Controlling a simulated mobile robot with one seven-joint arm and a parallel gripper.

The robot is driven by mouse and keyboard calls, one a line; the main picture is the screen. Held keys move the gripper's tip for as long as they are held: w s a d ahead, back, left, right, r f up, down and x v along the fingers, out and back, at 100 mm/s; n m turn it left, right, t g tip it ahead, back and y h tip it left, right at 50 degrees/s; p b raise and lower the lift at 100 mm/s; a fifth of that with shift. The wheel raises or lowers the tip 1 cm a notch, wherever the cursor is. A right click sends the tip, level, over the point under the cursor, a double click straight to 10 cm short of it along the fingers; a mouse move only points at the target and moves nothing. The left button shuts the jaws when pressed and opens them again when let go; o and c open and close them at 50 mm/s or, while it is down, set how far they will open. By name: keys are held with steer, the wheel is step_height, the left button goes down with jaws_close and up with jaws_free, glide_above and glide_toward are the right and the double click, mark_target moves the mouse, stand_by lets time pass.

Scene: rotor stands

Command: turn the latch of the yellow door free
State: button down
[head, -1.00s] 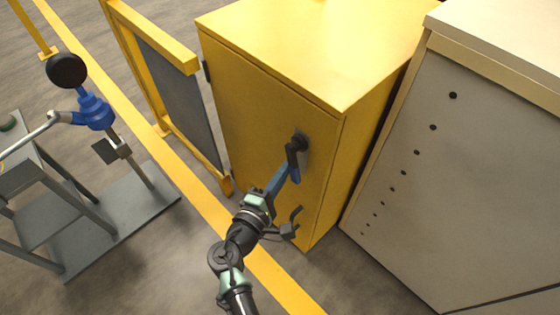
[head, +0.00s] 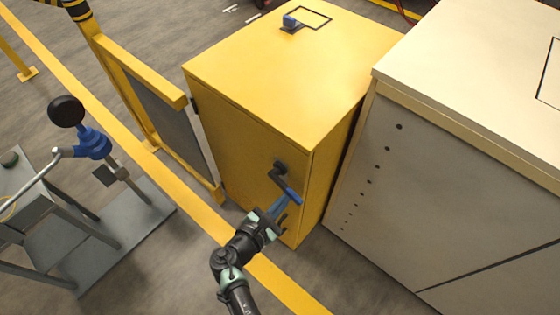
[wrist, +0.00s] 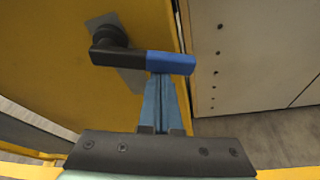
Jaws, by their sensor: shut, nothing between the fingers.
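The yellow door (head: 235,130) is the front of a yellow cabinet and looks shut. Its latch (head: 281,182) is a black lever with a blue grip, on a round black pivot. My gripper (head: 281,206) is shut and empty just below the blue grip. In the wrist view its blue fingers (wrist: 161,85) reach up to the lower side of the grip near its black end. Their tips are partly hidden there; I cannot tell whether they touch it.
A large pale cabinet (head: 400,180) stands close on the right of the yellow one. A yellow-framed barrier panel (head: 150,90) stands to the left. A grey stand with a blue fitting (head: 92,143) is further left. Floor before the door is clear, with a yellow line.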

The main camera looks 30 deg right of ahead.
steer(key=shift+s+d+r+n+g+p, duration=0.1)
steer(key=shift+s+r+n+g+p, duration=0.15)
steer(key=shift+r+n+p, duration=0.3)
steer(key=shift+s+d+r+n+g+p, duration=0.1)
steer(key=shift+r+n+g+p, duration=0.3)
steer(key=shift+p, duration=0.25)
steer(key=shift+s+r+p, duration=0.1)
steer(key=shift+r+p, duration=0.05)
steer(key=shift+p, duration=0.15)
steer(key=shift+r, duration=0.15)
step_height(320, 180, down, 5)
steer(key=b, duration=0.4)
steer(key=p+v, duration=0.3)
steer(key=v, duration=0.7)
steer(key=shift+a+r, duration=0.2)
steer(key=shift+r, duration=0.15)
